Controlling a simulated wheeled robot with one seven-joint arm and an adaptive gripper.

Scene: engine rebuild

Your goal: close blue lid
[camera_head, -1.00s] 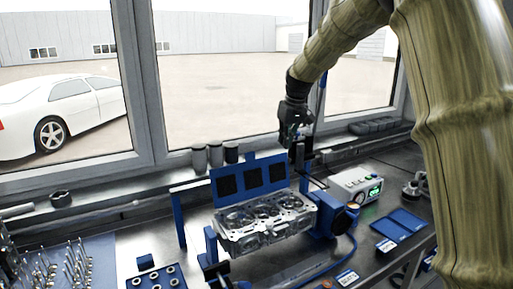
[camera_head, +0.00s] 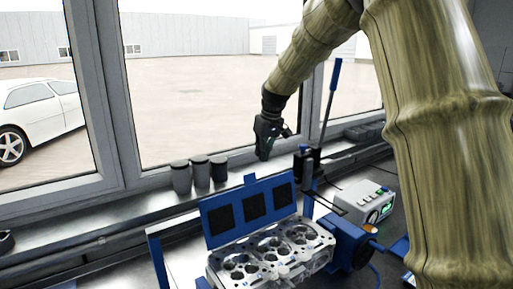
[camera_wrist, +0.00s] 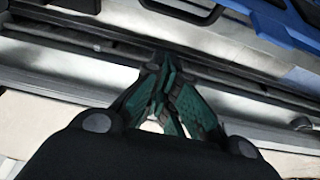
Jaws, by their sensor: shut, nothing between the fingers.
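The blue lid (camera_head: 222,220) stands open and nearly upright at the back of the metal engine head (camera_head: 270,253). It has several dark square pads on its face and a small tab on its top edge. My gripper (camera_head: 263,157) is above and behind the lid's top edge, apart from it, near the window sill. In the wrist view my gripper's green fingers (camera_wrist: 166,75) are shut together and empty. A blue edge crosses the top right of that view; I cannot tell whether it is the lid.
Dark cylinders (camera_head: 191,177) stand on the sill left of my gripper. A black post and an upright blue lever (camera_head: 333,85) are to its right. A blue clamp unit (camera_head: 352,246) and a grey control box (camera_head: 364,200) sit right of the engine head.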

